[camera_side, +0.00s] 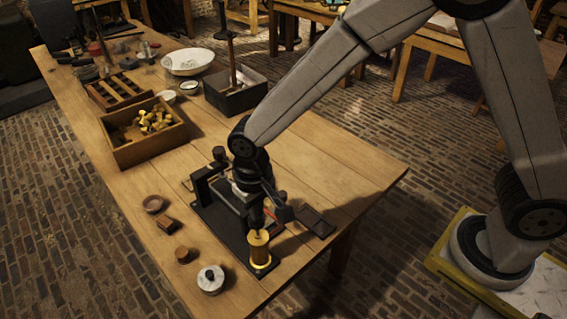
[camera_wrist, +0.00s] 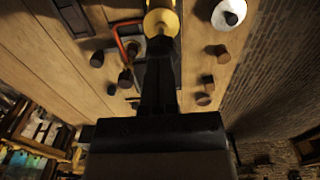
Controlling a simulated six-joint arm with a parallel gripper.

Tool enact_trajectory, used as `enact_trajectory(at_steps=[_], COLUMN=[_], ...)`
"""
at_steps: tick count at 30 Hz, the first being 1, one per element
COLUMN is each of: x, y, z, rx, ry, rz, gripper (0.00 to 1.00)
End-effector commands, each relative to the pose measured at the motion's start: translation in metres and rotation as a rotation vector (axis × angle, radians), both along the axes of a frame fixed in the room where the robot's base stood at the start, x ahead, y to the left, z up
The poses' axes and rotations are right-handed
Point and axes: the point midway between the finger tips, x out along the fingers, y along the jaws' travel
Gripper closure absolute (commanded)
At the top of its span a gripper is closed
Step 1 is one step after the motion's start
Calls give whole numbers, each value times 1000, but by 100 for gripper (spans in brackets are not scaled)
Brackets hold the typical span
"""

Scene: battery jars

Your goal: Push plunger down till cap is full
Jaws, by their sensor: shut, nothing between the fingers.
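A yellow-gold cylinder (camera_side: 259,250), which looks like the plunger part, stands upright at the front end of a black bench fixture (camera_side: 222,228). My gripper (camera_side: 257,224) is shut and empty, pointing down just above the cylinder's top. I cannot tell whether the tips touch it. In the wrist view the shut fingers (camera_wrist: 160,42) overlap a round yellow top (camera_wrist: 161,20) with a paler centre. The cap and how full it is cannot be made out. A red-orange bent piece (camera_wrist: 124,42) lies beside the fingers in the wrist view.
A white round jar with a dark knob (camera_side: 210,279) stands left of the fixture, near small brown pieces (camera_side: 183,254). A wooden box of yellow parts (camera_side: 144,134) and a dark box (camera_side: 236,92) stand farther back. Bare tabletop (camera_side: 330,160) lies to the right.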

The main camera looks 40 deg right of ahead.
Motion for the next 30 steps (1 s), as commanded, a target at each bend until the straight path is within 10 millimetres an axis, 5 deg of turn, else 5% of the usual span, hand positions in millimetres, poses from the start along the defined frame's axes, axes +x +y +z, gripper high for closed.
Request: enact_trajectory(at_steps=[18,30], x=[1,0], y=[1,0], z=[98,112], rx=[3,1], ry=[-5,-2], rz=[0,0], gripper=[100,100])
